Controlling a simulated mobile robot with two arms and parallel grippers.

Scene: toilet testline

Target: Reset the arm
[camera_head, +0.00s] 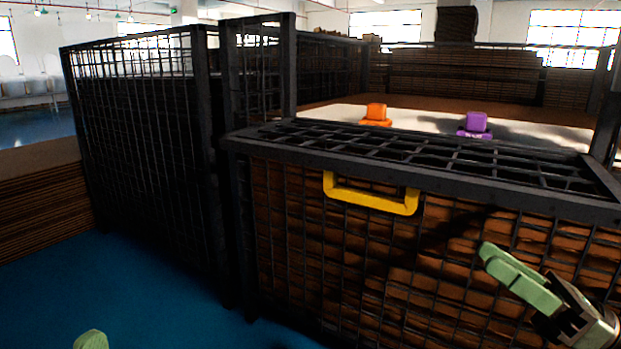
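My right gripper (510,272) is at the lower right, in front of the wire mesh side of a black cage. Its green fingers point up and left. I cannot tell whether there is a gap between them, and I see nothing held. Of my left gripper, only a green tip (91,340) shows at the bottom left edge; the rest is out of the picture.
The black cage (430,172) has a yellow handle (372,199) on its front. An orange object (376,113) and a purple object (476,123) sit on a pale surface inside. Another mesh cage (140,150) stands left. Blue floor (150,290) is open at lower left.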

